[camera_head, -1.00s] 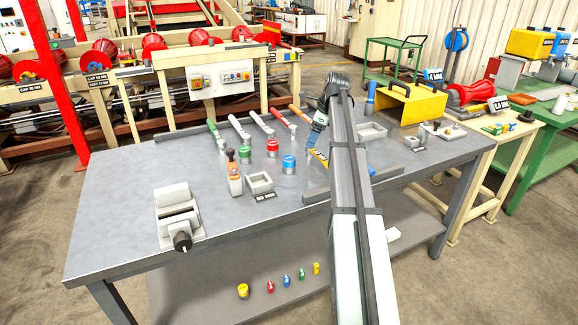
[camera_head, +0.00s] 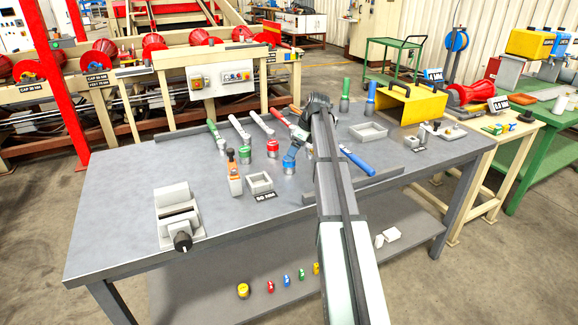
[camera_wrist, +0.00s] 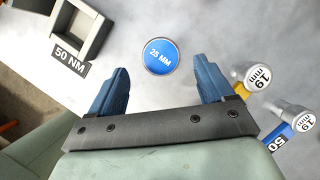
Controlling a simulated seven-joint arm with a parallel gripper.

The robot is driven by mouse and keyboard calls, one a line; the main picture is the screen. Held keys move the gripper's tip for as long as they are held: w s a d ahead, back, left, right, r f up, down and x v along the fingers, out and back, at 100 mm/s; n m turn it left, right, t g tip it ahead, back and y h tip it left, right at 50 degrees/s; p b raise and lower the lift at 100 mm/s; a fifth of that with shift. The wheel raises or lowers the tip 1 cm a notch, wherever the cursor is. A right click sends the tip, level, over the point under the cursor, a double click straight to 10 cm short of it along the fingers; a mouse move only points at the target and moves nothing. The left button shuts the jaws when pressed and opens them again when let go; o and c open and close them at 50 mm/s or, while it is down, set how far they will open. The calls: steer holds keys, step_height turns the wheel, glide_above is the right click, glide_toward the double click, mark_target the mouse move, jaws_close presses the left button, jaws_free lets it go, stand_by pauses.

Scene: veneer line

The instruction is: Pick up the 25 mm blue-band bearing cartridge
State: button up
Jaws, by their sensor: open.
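In the head view my gripper (camera_head: 292,152) is over the cartridge; I cannot tell the exact height gap.
Green (camera_head: 244,151) and red (camera_head: 272,148) cartridges stand to the left. A grey square tray (camera_head: 260,183) by a "50 NM" label sits at front left. Two tools marked "19 mm" (camera_wrist: 256,77) lie close to the right finger in the wrist view. A grey vise (camera_head: 178,215) stands farther left.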

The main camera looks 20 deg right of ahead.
mark_target(289, 165)
steer(key=shift+w+x, duration=0.2)
steer(key=shift+x, duration=2.3)
steer(key=shift+a+r, duration=0.1)
steer(key=c, duration=1.5)
